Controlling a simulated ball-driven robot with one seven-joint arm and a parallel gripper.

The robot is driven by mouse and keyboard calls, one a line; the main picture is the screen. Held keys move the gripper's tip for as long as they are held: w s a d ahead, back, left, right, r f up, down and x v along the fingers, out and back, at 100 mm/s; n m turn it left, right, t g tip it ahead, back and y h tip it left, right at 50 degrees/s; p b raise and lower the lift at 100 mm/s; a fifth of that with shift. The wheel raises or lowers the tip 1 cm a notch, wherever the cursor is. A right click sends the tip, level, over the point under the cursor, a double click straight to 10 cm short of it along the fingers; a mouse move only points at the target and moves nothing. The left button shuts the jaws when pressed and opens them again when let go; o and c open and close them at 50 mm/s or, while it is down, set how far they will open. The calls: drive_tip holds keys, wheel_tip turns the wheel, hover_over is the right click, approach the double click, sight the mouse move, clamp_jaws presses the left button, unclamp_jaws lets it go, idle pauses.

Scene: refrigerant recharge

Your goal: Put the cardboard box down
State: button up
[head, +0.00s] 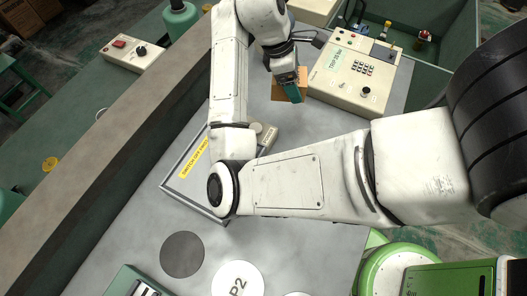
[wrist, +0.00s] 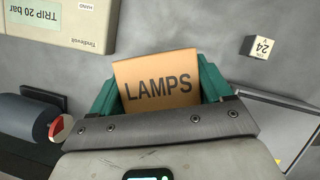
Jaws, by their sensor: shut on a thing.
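The cardboard box (wrist: 158,88) is orange-brown with the word LAMPS on its face. In the wrist view it sits between the two green fingers of my gripper (wrist: 160,84), which is shut on it. In the head view the box (head: 280,92) shows only in part behind my gripper (head: 291,84), over the far part of the grey worktop (head: 325,125), left of the beige console. The box's underside is hidden, so I cannot tell whether it touches the worktop.
The beige console (head: 355,68), labelled TRIP 20 bar, stands close to the box's right in the head view. A small block marked 24 (wrist: 256,48) lies nearby.

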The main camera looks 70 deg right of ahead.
drive_tip(key=w+d+f, duration=0.2)
drive_tip(key=w+f, duration=0.1)
drive_tip(key=w+d+f, duration=0.1)
drive_tip(key=w+f, duration=0.1)
drive_tip(key=w, duration=0.2)
drive_tip(key=w+d+f, duration=0.2)
drive_tip(key=w+f, duration=0.1)
drive_tip(key=w, duration=0.1)
drive_tip(key=shift+w+d+f, duration=0.1)
drive_tip(key=shift+d+f, duration=0.2)
drive_tip(key=shift+w+d+f, duration=0.25)
drive_tip(key=shift+w+f, duration=0.2)
drive_tip(key=shift+f, duration=1.75)
drive_tip(key=o, duration=1)
drive_tip(key=shift+f, duration=0.1)
drive_tip(key=b+v, duration=0.1)
drive_tip(key=v, duration=1.1)
drive_tip(key=shift+b, duration=0.3)
